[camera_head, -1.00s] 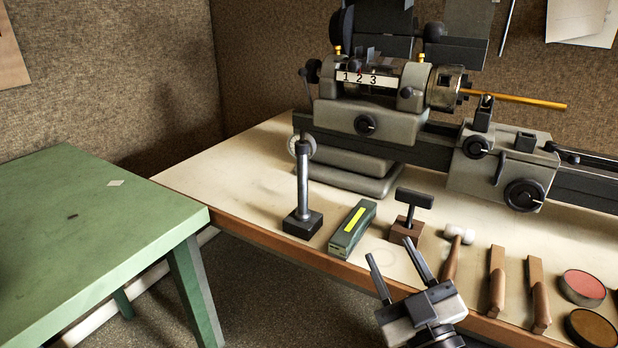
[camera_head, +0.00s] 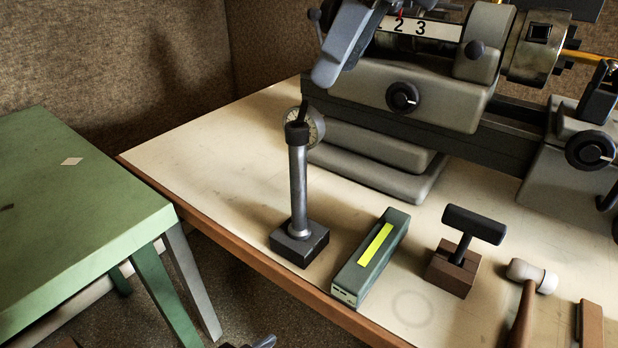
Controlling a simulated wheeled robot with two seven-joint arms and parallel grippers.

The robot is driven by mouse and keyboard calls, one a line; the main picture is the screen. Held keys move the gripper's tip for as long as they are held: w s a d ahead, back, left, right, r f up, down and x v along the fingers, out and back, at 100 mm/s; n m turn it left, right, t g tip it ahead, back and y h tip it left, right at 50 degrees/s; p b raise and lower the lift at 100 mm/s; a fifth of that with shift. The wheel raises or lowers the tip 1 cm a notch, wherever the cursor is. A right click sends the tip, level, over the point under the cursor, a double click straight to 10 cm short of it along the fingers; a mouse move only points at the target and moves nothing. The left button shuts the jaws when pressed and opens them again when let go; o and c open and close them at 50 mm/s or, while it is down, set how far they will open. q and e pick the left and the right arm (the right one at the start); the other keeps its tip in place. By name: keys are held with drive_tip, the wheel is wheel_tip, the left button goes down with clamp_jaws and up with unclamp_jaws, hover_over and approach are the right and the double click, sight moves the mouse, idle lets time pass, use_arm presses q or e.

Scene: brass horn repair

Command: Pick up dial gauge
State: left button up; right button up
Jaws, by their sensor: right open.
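The dial gauge (camera_head: 299,190) stands upright on the bench near its left front edge. It has a dark square base, a grey metal post, a black top clamp and a pale round dial partly hidden behind the post. Only the fingertips of my right gripper (camera_head: 248,343) show, at the bottom edge of the view. They are spread apart and empty, below and left of the gauge's base and not touching it. The rest of that gripper is out of frame. My left gripper is not in view.
Right of the gauge are a green box (camera_head: 371,258), a T-handled block (camera_head: 455,268) and a mallet (camera_head: 529,278). A lathe (camera_head: 410,90) stands behind. A blue-grey part (camera_head: 345,45), unclear, crosses above the dial. A green table (camera_head: 70,220) is at left. The bench left of the gauge is clear.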

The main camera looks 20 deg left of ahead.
approach(297, 157)
drive_tip(key=shift+t+h, duration=0.3)
drive_tip(key=x, duration=0.5)
drive_tip(key=shift+a+r+b, duration=0.1)
drive_tip(key=shift+a+b, duration=0.05)
drive_tip(key=shift+b, duration=0.2)
drive_tip(key=shift+w+x, duration=0.15)
drive_tip(key=shift+x, duration=1.45)
drive_tip(key=shift+w+x, duration=0.1)
drive_tip(key=shift+x, duration=1.5)
clamp_jaws()
drive_tip(key=shift+r, duration=0.1)
drive_tip(key=shift+r, duration=0.15)
